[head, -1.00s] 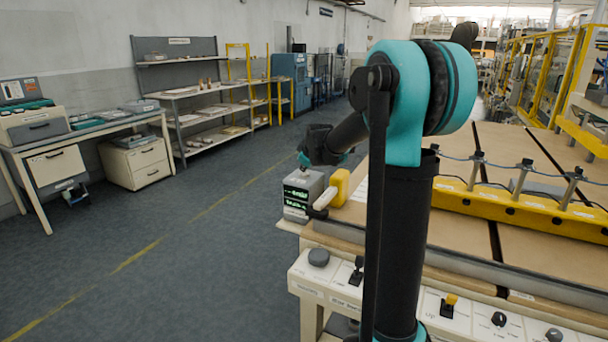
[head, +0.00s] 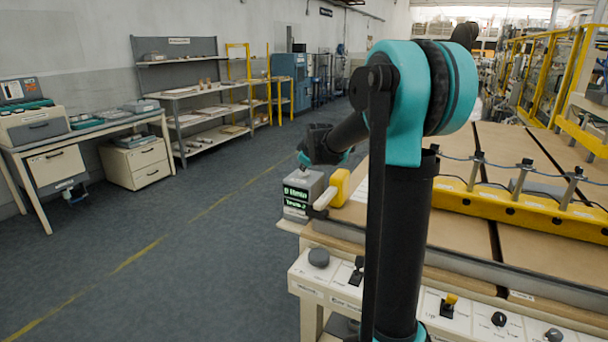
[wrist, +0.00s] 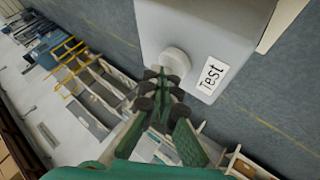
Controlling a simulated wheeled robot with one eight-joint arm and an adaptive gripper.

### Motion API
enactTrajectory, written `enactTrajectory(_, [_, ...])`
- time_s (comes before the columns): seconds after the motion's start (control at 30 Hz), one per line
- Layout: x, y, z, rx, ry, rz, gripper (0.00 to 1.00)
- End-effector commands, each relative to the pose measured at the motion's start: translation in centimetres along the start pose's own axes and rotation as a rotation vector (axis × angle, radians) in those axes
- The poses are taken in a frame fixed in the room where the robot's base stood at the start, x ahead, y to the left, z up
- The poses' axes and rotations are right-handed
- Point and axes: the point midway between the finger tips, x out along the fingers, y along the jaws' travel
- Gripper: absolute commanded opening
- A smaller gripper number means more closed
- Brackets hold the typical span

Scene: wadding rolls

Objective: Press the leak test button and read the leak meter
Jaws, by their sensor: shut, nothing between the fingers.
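The leak meter is a small grey box (head: 296,212) at the table's near left corner in the head view. Its front has a green lit display (head: 296,196) with two lines; the upper looks like a digit, perhaps 0 or 8, with "l/min", and the lower is too small to read surely.
A control panel with knobs and switches (head: 400,306) runs along the table's front. A yellow rail (head: 520,209) lies across the table. The floor to the left is clear.

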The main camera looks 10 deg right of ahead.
Motion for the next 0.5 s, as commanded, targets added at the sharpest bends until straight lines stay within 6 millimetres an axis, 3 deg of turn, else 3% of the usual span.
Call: enactTrajectory(0.5, [-0.83, 0.58, -0.58, 0.0, 0.0, 0.0, 0.0])
